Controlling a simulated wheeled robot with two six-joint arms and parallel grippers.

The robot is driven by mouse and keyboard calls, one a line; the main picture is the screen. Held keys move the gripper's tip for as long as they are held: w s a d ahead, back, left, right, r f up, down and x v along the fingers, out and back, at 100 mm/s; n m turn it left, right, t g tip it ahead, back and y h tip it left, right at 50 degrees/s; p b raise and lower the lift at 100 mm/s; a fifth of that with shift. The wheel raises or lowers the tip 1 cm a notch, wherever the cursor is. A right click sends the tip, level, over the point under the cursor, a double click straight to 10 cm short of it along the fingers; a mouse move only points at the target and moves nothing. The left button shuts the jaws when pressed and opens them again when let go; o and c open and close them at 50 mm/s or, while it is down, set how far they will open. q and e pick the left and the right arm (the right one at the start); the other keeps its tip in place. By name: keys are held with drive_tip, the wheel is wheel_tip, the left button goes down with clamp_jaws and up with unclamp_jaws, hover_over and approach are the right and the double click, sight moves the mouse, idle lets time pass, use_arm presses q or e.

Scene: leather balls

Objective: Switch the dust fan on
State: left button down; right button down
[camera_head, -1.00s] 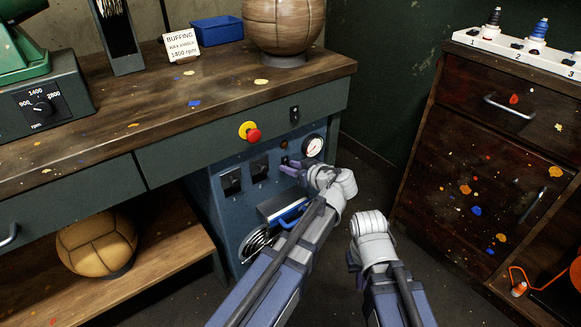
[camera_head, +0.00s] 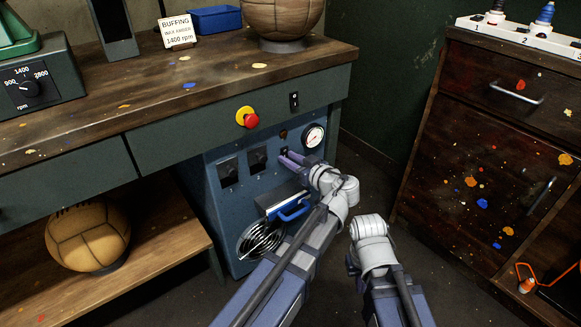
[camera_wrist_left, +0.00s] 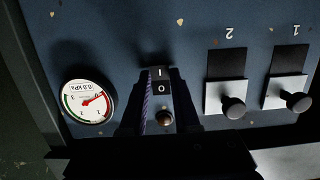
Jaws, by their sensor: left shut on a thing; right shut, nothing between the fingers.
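A small black rocker switch marked I and O (camera_wrist_left: 160,80) is on the blue panel (camera_head: 215,205) under the bench. In the left wrist view it lies between my left gripper's dark fingers. My left gripper (camera_head: 289,159) reaches the panel below a small brown lamp, its purple fingers close together and shut on the switch. The lamp (camera_wrist_left: 165,118) looks unlit in the wrist view. I cannot tell which side of the rocker is pressed. My right arm ends in a white wrist joint low in the head view; its gripper fingers are hidden.
A red stop button (camera_head: 251,120) and another switch (camera_head: 294,100) are on the bench front. A cabinet (camera_head: 480,160) stands right.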

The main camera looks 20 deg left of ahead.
use_arm(q)
drive_tip(key=shift+f+y+b, duration=0.1)
drive_tip(key=shift+y+b, duration=0.2)
use_arm(e)
drive_tip(key=shift+f, duration=0.65)
use_arm(q)
drive_tip(key=c, duration=0.6)
unclamp_jaws()
drive_tip(key=shift+c, duration=0.2)
